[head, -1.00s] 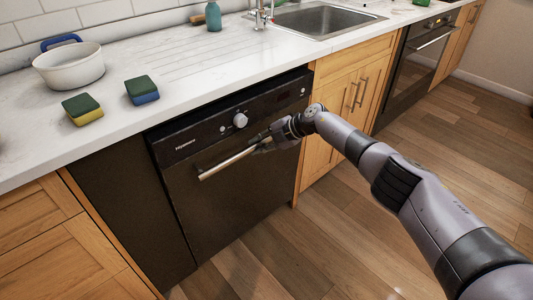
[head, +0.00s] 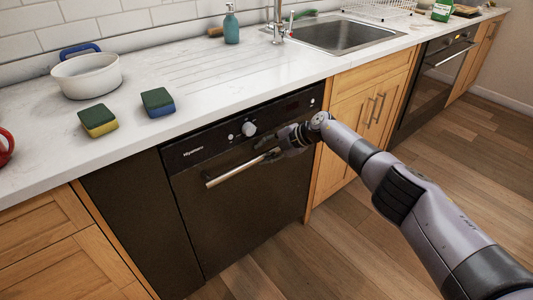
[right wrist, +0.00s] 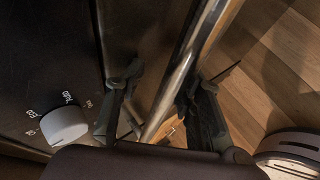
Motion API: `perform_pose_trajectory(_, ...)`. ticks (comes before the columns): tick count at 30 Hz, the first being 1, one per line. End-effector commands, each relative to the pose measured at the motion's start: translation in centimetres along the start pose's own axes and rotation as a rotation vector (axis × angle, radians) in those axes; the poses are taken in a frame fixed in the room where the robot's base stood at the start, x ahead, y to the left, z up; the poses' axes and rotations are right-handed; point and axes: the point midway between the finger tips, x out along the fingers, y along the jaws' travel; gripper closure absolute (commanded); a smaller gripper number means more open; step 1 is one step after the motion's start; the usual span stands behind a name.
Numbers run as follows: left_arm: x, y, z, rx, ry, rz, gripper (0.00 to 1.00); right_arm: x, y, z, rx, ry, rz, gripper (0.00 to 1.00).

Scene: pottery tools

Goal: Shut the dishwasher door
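The dishwasher door (head: 240,205) is a dark panel under the worktop. It stands upright and looks shut, about flush with the cabinets; a small gap cannot be ruled out. Its metal bar handle (head: 235,174) runs across the upper part, below the control strip with a pale knob (head: 249,129). My right gripper (head: 275,148) is at the right end of the handle. In the right wrist view the handle (right wrist: 184,75) passes between the spread fingers of my right gripper (right wrist: 162,86), with space beside the left finger. My left gripper is not in view.
The worktop (head: 190,70) above holds a white pot (head: 87,76), two sponges (head: 98,121) (head: 158,102) and a soap bottle (head: 231,25). A sink (head: 350,36) and an oven (head: 435,80) are to the right. The wooden floor (head: 340,240) in front is clear.

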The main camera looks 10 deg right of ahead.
Motion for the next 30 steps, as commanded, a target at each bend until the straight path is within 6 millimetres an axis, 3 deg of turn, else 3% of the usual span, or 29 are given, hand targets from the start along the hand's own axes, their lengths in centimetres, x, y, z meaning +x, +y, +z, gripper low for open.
perform_pose_trajectory(17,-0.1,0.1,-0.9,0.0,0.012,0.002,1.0,-0.8,-0.1,0.1,-0.002,0.001,-0.001,0.62)
perform_pose_trajectory(23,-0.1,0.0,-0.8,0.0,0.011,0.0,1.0,-3.0,-0.2,0.0,-0.004,0.0,-0.003,0.62)
perform_pose_trajectory(30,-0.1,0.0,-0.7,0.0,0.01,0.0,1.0,-7.9,0.1,0.0,-0.004,0.0,0.0,0.62)
